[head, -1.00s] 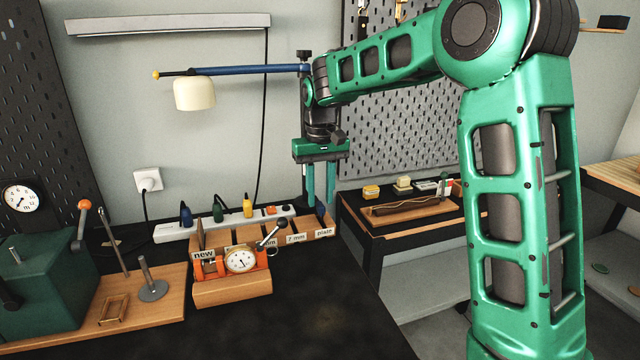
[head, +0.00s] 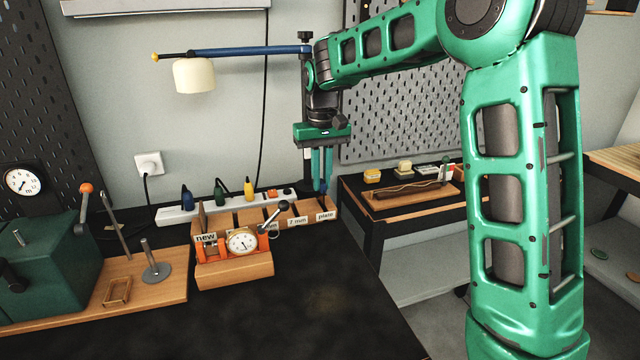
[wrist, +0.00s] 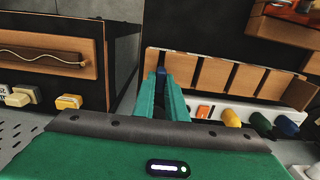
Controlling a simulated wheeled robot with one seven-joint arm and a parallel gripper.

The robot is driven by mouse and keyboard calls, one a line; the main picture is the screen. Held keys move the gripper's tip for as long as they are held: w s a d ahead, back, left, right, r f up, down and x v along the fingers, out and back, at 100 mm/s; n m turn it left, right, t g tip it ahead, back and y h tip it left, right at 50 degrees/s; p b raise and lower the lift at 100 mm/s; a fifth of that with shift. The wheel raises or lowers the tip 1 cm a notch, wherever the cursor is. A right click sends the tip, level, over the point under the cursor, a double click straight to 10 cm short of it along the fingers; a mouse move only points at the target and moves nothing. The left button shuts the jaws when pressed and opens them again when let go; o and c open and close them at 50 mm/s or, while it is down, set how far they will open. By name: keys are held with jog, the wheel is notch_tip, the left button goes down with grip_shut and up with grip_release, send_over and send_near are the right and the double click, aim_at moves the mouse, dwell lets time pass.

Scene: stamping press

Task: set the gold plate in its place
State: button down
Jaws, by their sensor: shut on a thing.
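My gripper (head: 322,186) points down at the right end of a wooden rack (head: 280,224), over the compartment labelled "plate". In the wrist view its fingers (wrist: 161,84) are shut on a small dark blue piece (wrist: 160,71), which stands at the end compartment. Whether the piece touches the rack floor cannot be told. No gold plate can be made out for certain. A small brass-coloured rectangular frame (head: 117,291) lies on the wooden board (head: 155,292) at the left, beside the green press (head: 48,262).
A power strip (head: 205,212) with coloured plugs runs behind the rack. A dial gauge block (head: 235,268) stands in front of it. A blue-armed lamp (head: 194,76) hangs behind. The black bench (head: 310,320) is clear in front. A lower side table (head: 400,210) stands right.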

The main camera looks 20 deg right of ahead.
jog(key=shift+r, duration=1.15)
jog(key=s+a+r+n, duration=0.2)
jog(key=a+n, duration=0.7)
jog(key=a, duration=0.2)
jog(key=s+a+r+n, duration=0.1)
jog(key=a+r+n, duration=0.2)
jog(key=a+n, duration=0.65)
jog(key=s+a+r+n, duration=0.2)
jog(key=s+a+n, duration=0.3)
jog(key=a+n, duration=0.3)
jog(key=s+a+r+n, duration=0.2)
jog(key=s+a+n, duration=0.3)
jog(key=a+n, duration=0.4)
jog(key=shift+s+a, duration=0.25)
jog(key=shift+s, duration=0.1)
jog(key=shift+n, duration=0.25)
